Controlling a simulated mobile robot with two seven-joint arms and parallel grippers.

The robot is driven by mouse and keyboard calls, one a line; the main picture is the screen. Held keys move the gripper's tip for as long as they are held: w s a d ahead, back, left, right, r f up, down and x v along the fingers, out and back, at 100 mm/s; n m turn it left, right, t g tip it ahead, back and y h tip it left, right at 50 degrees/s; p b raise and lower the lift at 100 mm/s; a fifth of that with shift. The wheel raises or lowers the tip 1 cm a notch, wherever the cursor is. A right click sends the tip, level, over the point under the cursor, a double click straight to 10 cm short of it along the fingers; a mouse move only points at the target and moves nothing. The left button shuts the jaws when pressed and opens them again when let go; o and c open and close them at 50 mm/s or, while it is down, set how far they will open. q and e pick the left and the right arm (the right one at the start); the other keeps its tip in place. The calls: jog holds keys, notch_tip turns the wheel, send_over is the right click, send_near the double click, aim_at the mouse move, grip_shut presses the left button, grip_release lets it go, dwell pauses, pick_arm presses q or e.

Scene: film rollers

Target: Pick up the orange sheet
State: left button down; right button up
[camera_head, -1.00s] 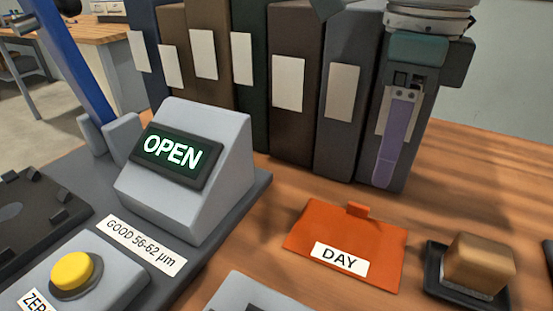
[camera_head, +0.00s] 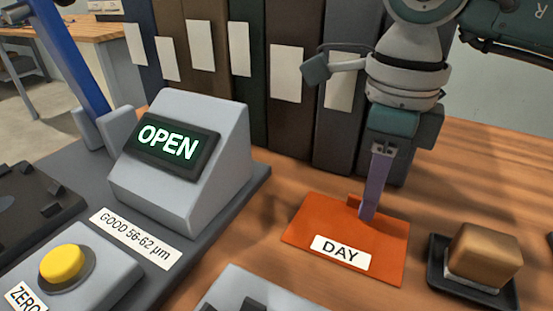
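The orange sheet (camera_head: 312,225) lies flat on the wooden table, with a white DAY label on its front part and a small raised tab (camera_head: 353,201) at its back edge. My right gripper (camera_head: 368,214) points down from the upper right, its purple finger tips at the back edge of the sheet, beside the tab. The fingers line up in this view, so their gap is hidden, and I cannot tell whether they touch the tab. My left gripper is not in view.
A grey box with an OPEN display (camera_head: 215,190) stands left of the sheet. A wooden block (camera_head: 486,255) sits in a black tray to the right. Dark binders (camera_head: 290,120) stand behind. A yellow button (camera_head: 63,263) is at the lower left.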

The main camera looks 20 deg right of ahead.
grip_shut()
dwell(1.0)
